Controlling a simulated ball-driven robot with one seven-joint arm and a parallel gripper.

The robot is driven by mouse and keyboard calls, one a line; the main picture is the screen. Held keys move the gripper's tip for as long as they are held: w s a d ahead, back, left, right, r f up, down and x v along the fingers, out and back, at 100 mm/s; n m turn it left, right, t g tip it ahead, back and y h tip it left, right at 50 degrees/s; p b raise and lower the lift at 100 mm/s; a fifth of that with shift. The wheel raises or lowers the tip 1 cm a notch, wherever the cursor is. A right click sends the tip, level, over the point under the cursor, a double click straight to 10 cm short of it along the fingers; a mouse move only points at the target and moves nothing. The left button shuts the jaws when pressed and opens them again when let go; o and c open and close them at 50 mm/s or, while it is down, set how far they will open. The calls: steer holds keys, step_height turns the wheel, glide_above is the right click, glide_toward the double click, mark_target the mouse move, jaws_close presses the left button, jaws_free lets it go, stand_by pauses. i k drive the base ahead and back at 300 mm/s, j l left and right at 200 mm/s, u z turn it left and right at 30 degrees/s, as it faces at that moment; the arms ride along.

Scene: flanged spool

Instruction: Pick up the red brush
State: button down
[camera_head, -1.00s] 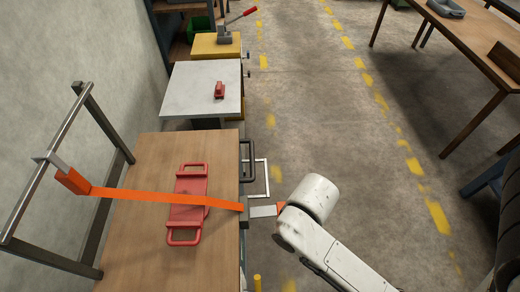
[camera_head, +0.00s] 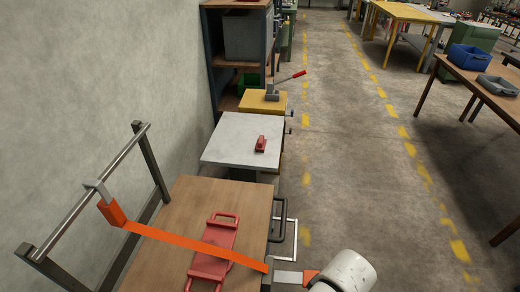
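A small red object, which looks like the red brush (camera_head: 261,144), lies on the light grey top of a small table (camera_head: 226,147), near its right edge. It is too small to make out bristles. Nothing touches it from above. A white rounded part of my arm (camera_head: 347,273) shows at the bottom edge, nearer to me and to the right of the wooden bench. My gripper's fingers cannot be made out.
An orange strap (camera_head: 190,243) stretches from a metal rail frame (camera_head: 85,195) across the wooden bench (camera_head: 190,205), above a red two-handled tray (camera_head: 221,235). A yellow stand (camera_head: 262,101) with a red-handled lever tool stands beyond the grey table. The floor aisle (camera_head: 345,130) on the right is clear.

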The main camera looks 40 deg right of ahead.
mark_target(261, 143)
steer(key=i+l, duration=0.25)
steer(key=l, duration=0.2)
steer(key=i+l, duration=0.25)
steer(key=l, duration=0.15)
steer(key=i+l, duration=0.3)
steer(key=l, duration=0.15)
steer(key=i+l, duration=0.25)
steer(key=l, duration=0.15)
steer(key=i+l, duration=0.25)
steer(key=l, duration=0.2)
steer(key=i+l, duration=0.25)
steer(key=l, duration=0.2)
steer(key=i+l, duration=0.3)
steer(key=l+u, duration=0.05)
steer(key=l, duration=0.05)
